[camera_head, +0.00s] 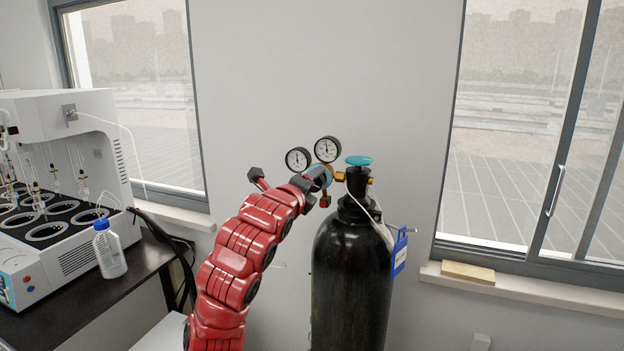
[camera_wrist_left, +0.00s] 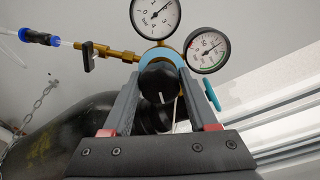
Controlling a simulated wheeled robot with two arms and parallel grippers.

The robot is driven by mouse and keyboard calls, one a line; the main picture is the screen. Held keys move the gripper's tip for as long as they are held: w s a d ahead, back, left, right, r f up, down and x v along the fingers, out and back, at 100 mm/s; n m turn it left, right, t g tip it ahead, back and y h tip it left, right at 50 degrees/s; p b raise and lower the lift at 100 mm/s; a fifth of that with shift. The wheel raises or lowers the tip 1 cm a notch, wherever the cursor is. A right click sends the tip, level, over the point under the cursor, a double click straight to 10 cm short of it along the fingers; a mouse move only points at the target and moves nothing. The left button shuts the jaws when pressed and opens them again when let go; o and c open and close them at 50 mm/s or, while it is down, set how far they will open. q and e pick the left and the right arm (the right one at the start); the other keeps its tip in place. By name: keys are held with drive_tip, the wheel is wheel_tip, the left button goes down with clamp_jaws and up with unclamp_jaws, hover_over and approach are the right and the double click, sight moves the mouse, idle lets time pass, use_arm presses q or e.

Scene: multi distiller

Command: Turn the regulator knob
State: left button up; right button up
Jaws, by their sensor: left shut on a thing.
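The pressure regulator is fixed to the top of a black gas cylinder (camera_head: 352,280). It carries two round white gauges, a left gauge (camera_head: 298,159) and a right gauge (camera_head: 327,149). My left gripper (camera_head: 316,179) reaches the regulator's front from the lower left. In the left wrist view, the round black regulator knob (camera_wrist_left: 158,82) sits between the two grey fingers of my left gripper (camera_wrist_left: 159,75), which are shut on it. Behind the knob is the regulator's light-blue body (camera_wrist_left: 176,60). In the head view the gripper hides the knob. My right gripper is not in view.
A teal valve handwheel (camera_head: 358,160) tops the cylinder, close right of the regulator. At left, a white distiller (camera_head: 85,120) and a blue-capped bottle (camera_head: 108,250) stand on a dark bench. The wall behind is bare.

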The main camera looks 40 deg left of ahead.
use_arm(q)
drive_tip(key=shift+f, duration=0.2)
idle(0.4)
drive_tip(key=o, duration=1.4)
drive_tip(key=shift+c, duration=0.2)
drive_tip(key=shift+r, duration=0.1)
drive_tip(key=b+v, duration=0.7)
drive_tip(key=v, duration=1)
drive_tip(key=shift+s, duration=0.15)
